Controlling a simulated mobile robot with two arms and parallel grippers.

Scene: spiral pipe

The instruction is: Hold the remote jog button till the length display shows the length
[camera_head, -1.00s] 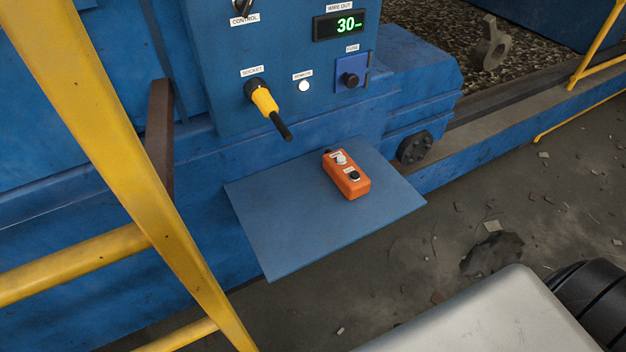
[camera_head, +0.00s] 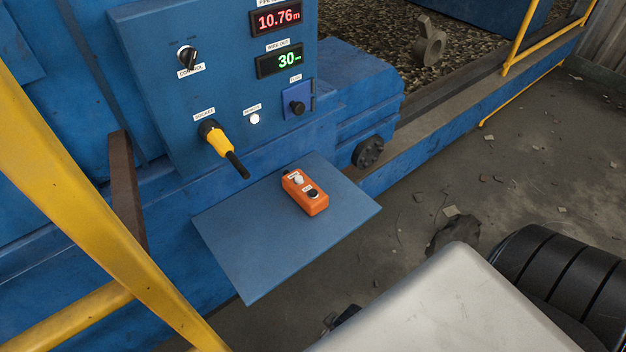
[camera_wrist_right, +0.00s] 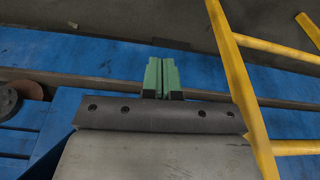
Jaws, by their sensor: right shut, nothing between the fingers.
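The orange remote (camera_head: 305,193) lies on the blue shelf (camera_head: 262,262) in the head view. It has a white button at its far end and a black button nearer; their labels are too small to read. The pipe length display (camera_head: 276,18) on the blue panel shows red 10.76 m. The wire out display (camera_head: 279,60) below it shows green 30. My right gripper (camera_wrist_right: 162,77) is shut and empty in the right wrist view, its green fingers together, with no remote near it. My left gripper is not in view.
A yellow plug (camera_head: 219,142) juts from the panel socket, with a control switch (camera_head: 187,57) above it. Yellow railing (camera_head: 92,200) crosses the left side. My arm fills the lower right. The floor (camera_head: 420,215) right of the shelf has small debris.

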